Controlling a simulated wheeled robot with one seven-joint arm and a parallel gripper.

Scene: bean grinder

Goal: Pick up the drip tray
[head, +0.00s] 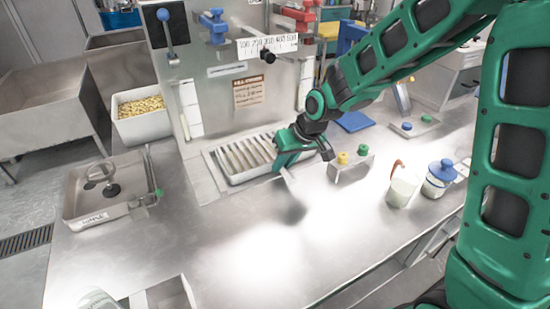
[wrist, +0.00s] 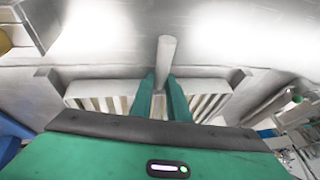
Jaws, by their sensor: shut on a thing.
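The drip tray (head: 236,157) is a pale metal tray with slats across its top. It sits in a recess at the foot of the steel grinder panel in the head view. Its slatted top also shows in the wrist view (wrist: 100,90), on both sides of my fingers. My gripper (head: 281,165) is at the tray's right front side. In the wrist view my two green fingers (wrist: 164,92) are closed on a grey rod-like handle that sticks out from the tray. The tray looks level; whether it touches the counter under it is hidden.
A small box with yellow and green buttons (head: 347,164) stands right of my gripper. A white jug (head: 402,188) and a blue-lidded jar (head: 439,179) stand further right. A shallow metal tray (head: 105,205) is at the left.

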